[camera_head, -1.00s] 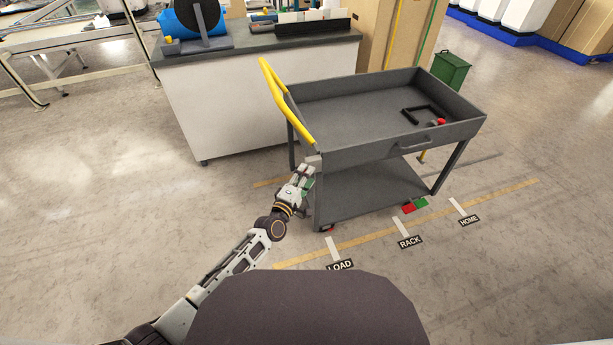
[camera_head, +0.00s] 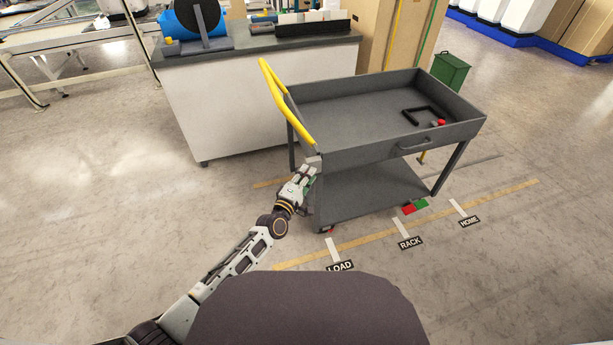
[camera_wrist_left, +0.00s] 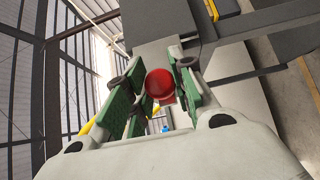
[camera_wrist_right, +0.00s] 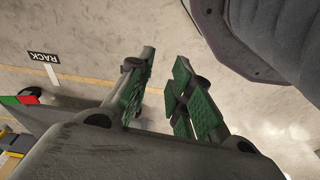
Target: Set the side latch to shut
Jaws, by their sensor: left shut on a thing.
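The grey cart (camera_head: 345,148) has a yellow push handle (camera_head: 290,105) at its left end. My left gripper (camera_head: 309,176) is at the cart's near left corner post, below the upper tray. In the left wrist view a round red knob (camera_wrist_left: 160,84) sits between the green finger pads, and the left gripper (camera_wrist_left: 157,76) is shut on it. The latch body behind the knob is mostly hidden, so its setting cannot be told. My right gripper (camera_wrist_right: 162,62) shows only in its wrist view, with fingers apart and nothing between them.
A black bracket (camera_head: 408,113) and a small red item (camera_head: 441,122) are in the cart's tray. Red (camera_head: 408,209) and green (camera_head: 421,203) patches show by the lower shelf. Floor labels LOAD (camera_head: 340,266), RACK (camera_head: 410,242) and HOME (camera_head: 469,221) lie in front. A workbench (camera_head: 240,110) stands behind.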

